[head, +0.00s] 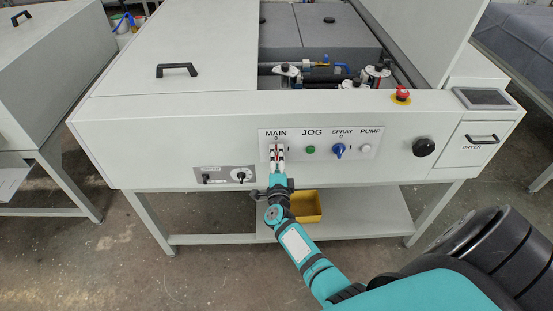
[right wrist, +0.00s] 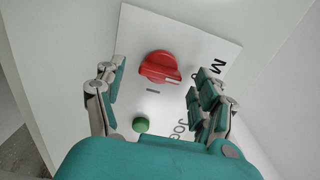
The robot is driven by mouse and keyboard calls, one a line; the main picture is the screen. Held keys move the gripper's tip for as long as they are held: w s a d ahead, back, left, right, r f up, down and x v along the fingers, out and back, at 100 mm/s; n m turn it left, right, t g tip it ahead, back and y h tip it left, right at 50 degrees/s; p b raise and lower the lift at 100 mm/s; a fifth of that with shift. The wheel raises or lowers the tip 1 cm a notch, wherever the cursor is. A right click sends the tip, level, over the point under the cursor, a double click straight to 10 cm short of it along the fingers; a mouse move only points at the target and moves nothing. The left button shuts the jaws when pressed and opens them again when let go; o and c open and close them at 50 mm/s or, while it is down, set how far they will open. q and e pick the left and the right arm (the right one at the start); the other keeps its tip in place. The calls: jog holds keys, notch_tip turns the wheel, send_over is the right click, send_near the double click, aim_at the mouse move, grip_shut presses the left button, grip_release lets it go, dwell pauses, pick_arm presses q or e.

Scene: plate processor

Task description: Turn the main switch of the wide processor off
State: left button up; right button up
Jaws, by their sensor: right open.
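The wide processor (head: 180,135) is the white machine in the middle of the head view. Its control panel (head: 296,131) carries the labels MAIN, JOG, SPRAY and PUMP. The red main switch (right wrist: 160,68) shows clearly in the right wrist view. Its white mark lies at the end facing the MAIN label, and a bar-shaped mark sits on the JOG side. Contact with the switch cannot be seen. My left gripper is not in view.
A green jog button (head: 310,150), blue spray switch (head: 339,150) and white pump button (head: 366,149) sit right of the main switch. A red emergency button (head: 402,93) and black knob (head: 424,147) are farther right. A yellow bin (head: 306,207) stands on the shelf below.

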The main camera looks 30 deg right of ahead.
jog(key=v, duration=1.1)
jog(key=shift+s+a, duration=0.25)
jog(key=shift+f, duration=0.1)
jog(key=s+a+f+n+g+y+b, duration=0.1)
jog(key=s+a+f+n+g+y, duration=0.25)
jog(key=f, duration=0.55)
jog(key=s+a+f+n+y, duration=0.3)
jog(key=s+a+f+n, duration=0.15)
jog(key=f+n, duration=0.4)
jog(key=s+a+f+n+g+y+b, duration=0.1)
jog(key=s+a+f+n+g+y, duration=0.25)
jog(key=f, duration=0.75)
jog(key=s+d+f+n+g, duration=0.1)
jog(key=s+f, duration=0.4)
jog(key=s, duration=0.5)
jog(key=s+d+f+n+g, duration=0.1)
jog(key=s+f+n+g, duration=0.3)
jog(key=s, duration=0.6)
jog(key=s+d+f+n+g+b, duration=0.1)
jog(key=s+d+f+n+g, duration=0.1)
jog(key=s+f+n, duration=0.4)
jog(key=s, duration=0.4)
jog(key=shift+s+h, duration=0.35)
jog(key=shift+h, duration=0.05)
jog(key=shift+c, duration=0.2)
